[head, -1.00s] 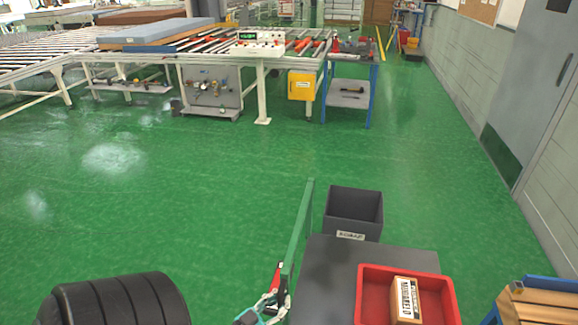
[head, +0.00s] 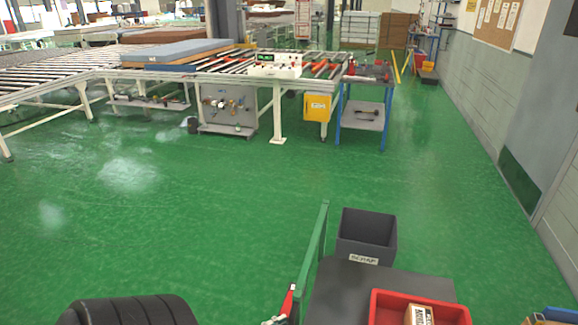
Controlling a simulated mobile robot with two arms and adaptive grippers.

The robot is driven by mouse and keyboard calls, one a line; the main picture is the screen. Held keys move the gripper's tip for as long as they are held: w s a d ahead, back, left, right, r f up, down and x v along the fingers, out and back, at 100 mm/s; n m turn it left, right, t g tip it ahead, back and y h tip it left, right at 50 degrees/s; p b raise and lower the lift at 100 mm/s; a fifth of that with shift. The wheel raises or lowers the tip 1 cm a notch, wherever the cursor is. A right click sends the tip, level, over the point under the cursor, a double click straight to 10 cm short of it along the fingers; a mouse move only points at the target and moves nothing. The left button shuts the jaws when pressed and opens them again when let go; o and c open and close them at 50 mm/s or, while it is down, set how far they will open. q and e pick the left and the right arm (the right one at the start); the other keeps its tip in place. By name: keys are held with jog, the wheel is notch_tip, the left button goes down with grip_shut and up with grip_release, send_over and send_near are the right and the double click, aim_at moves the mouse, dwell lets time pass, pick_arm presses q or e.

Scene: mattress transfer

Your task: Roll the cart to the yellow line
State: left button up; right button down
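A cart with a dark grey top (head: 345,288) stands at the bottom centre-right, with an upright green rail (head: 313,255) on its left side. A dark grey bin (head: 366,236) with a white label is at its far end. A red tray (head: 440,310) with a labelled box (head: 419,315) lies on its top. A small part of what looks like my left gripper (head: 278,319) shows at the bottom edge beside the rail; its fingers are mostly cut off, so its grip is unclear. My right gripper is not in view. A yellow strip (head: 396,69) shows far back on the right.
Open green floor (head: 210,210) lies ahead and left. A roller conveyor (head: 278,120) with mattresses (head: 180,52) and a blue-legged side table (head: 365,118) stand farther off. A grey wall (head: 475,110) runs along the right. A wooden-topped item (head: 548,321) is at bottom right.

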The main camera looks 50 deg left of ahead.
pick_arm(q)
jog(key=s, duration=1)
